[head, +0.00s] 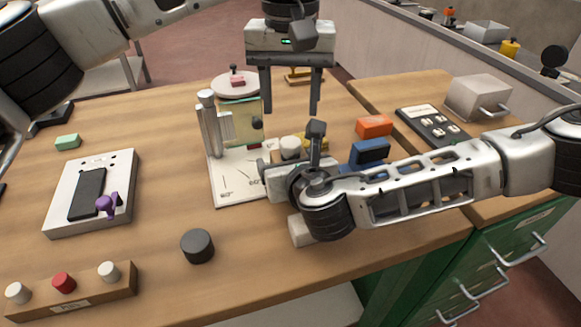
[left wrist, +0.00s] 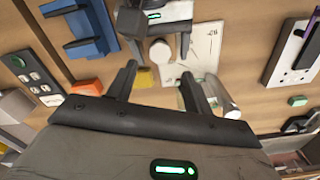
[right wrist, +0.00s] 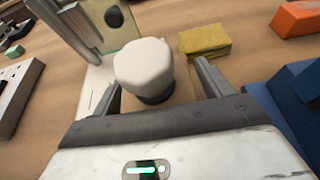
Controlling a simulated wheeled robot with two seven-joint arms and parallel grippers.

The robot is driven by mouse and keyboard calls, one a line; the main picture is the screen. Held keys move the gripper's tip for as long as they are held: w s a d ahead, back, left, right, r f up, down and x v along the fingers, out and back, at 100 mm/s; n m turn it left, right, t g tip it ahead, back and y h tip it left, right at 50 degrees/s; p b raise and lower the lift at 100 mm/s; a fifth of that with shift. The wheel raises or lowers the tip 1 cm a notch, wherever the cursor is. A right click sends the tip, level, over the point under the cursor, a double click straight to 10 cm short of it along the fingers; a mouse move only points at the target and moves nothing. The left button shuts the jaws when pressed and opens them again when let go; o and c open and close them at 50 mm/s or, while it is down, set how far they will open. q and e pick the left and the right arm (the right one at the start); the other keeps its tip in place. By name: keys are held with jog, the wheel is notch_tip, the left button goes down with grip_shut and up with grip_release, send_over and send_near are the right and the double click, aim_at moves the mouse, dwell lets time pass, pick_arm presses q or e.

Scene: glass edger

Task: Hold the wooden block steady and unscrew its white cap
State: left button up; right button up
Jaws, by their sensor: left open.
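A wooden block (head: 97,291) with a white, a red and a white round cap lies at the near left of the bench in the head view, apart from both grippers. My right gripper (head: 287,160) is low over the bench, with its open fingers either side of a white cylinder (right wrist: 145,68) on a dark base. A gap shows between the cylinder and the right finger. The white cylinder also shows in the left wrist view (left wrist: 160,51). My left gripper (head: 290,115) is open and empty, pointing down above the right one. Whether the cylinder belongs to a wooden block I cannot tell.
A glass edger (head: 228,172) stands just left of the right gripper. A yellow sponge (right wrist: 206,41), an orange block (head: 374,126) and a blue holder (head: 369,153) are close on the right. A dark puck (head: 197,246) lies in front. The bench's near middle is mostly clear.

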aim_at(290, 141)
jog(key=c, duration=1.5)
grip_shut()
pick_arm(q)
jog(key=m, duration=0.9)
jog(key=r+m, duration=0.1)
jog(key=m, duration=0.8)
jog(key=d+m, duration=0.1)
jog(key=m, duration=0.8)
jog(key=shift+s+d+r+h, duration=0.1)
jog(key=shift+s+r+h, duration=0.15)
jog(key=shift+h, duration=0.15)
jog(key=m, duration=0.4)
jog(key=shift+w+a+f+m, duration=0.15)
jog(key=shift+a+f+m, duration=0.15)
jog(key=shift+f+m, duration=0.1)
jog(key=m, duration=0.3)
jog(key=shift+w+a+f+m+y, duration=0.1)
jog(key=shift+a+f+m+y, duration=0.2)
jog(key=shift+y, duration=0.1)
jog(key=shift+f+m, duration=0.3)
jog(key=shift+f, duration=3.75)
